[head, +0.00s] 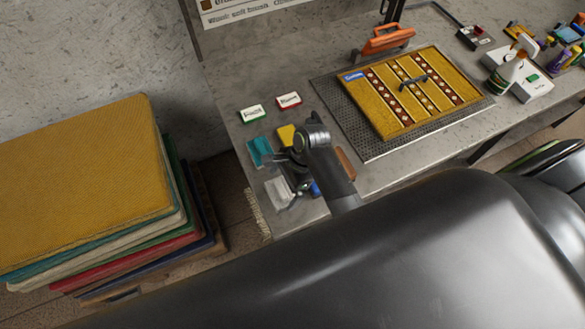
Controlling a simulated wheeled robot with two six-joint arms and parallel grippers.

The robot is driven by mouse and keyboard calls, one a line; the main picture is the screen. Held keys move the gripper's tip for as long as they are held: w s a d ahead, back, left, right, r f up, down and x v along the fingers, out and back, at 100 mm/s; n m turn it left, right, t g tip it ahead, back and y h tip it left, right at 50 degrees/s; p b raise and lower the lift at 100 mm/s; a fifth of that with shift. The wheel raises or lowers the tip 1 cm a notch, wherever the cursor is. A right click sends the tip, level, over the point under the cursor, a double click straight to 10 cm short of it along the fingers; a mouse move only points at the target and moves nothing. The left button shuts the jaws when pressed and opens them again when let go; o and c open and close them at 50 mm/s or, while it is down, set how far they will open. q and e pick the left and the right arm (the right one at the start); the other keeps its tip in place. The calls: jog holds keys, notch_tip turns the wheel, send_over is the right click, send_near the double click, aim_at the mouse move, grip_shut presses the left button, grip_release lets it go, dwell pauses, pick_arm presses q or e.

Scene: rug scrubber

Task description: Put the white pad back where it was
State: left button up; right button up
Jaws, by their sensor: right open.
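The white pad (279,192) lies on the grey bench near its left front corner. My right gripper (287,170) is over the pads there, open, just above and right of the white pad in the picture. My wrist and arm hide part of this area. I cannot tell whether the gripper touches the white pad. A teal pad (260,152) lies just behind it, and a yellow pad (287,135) farther back. A small blue piece (315,188) and a brown piece (345,163) show beside my arm. My left gripper is not in view.
A yellow patterned rug (415,85) lies on a dark mesh mat (365,140). Green-edged (252,114) and red-edged (289,101) labels lie behind the pads. An orange-handled tool (385,40) and a spray bottle (512,60) stand farther off. Stacked rugs (80,180) are left of the bench.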

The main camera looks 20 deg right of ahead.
jog(key=b+v, duration=0.1)
jog(key=v, duration=0.9)
jog(key=shift+s+d+f, duration=0.1)
jog(key=shift+f, duration=0.1)
